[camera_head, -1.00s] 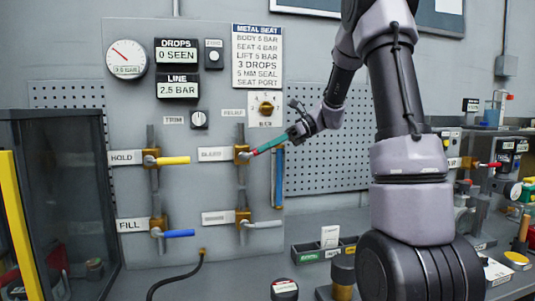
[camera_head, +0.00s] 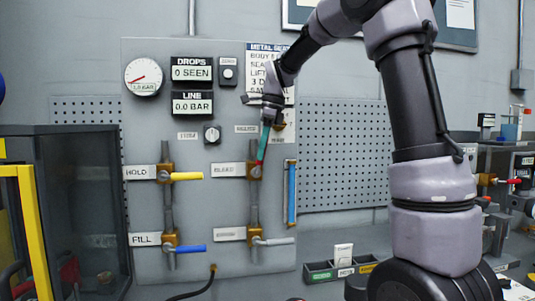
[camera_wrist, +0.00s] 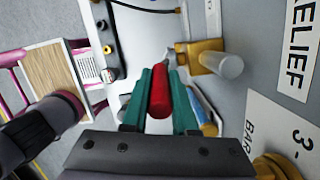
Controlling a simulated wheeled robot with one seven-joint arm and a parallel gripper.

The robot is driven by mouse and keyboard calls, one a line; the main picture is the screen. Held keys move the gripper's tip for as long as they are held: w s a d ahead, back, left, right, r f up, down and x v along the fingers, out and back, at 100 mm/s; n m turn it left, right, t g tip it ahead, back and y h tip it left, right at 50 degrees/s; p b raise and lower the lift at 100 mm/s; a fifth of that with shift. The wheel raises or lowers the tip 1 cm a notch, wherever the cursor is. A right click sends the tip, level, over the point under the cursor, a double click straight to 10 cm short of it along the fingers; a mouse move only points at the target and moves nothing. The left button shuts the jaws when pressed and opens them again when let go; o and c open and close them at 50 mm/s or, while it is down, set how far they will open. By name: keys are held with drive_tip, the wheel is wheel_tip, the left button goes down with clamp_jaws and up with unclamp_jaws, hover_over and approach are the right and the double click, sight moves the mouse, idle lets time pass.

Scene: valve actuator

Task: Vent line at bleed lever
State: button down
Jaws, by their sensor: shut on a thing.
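The red bleed lever (camera_head: 262,151) stands nearly upright, tilted slightly right, on its brass valve (camera_head: 255,171) in the right-hand pipe. My gripper (camera_head: 264,140) has green fingers and is shut on this lever from above. In the wrist view the red lever (camera_wrist: 160,92) lies between the two green fingers of my gripper (camera_wrist: 160,80), its lower end by the brass valve body (camera_wrist: 190,56). The LINE display (camera_head: 193,106) reads 0.0 BAR and the DROPS display (camera_head: 192,74) reads 0 SEEN. The round gauge's (camera_head: 144,76) small digits are blurred.
The yellow HOLD lever (camera_head: 187,176), blue FILL lever (camera_head: 192,249) and a grey lever (camera_head: 275,242) point right. A blue tube (camera_head: 291,192) stands right of the bleed valve. A dark glass cabinet (camera_head: 80,215) is at left. My arm covers part of the notice (camera_head: 265,58).

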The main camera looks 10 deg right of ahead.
drive_tip(key=shift+a+h, duration=0.65)
drive_tip(key=shift+h, duration=0.45)
drive_tip(key=c, duration=0.7)
unclamp_jaws()
drive_tip(key=shift+a, duration=0.1)
wheel_tip(320, 180, up, 11)
drive_tip(key=shift+f, duration=0.1)
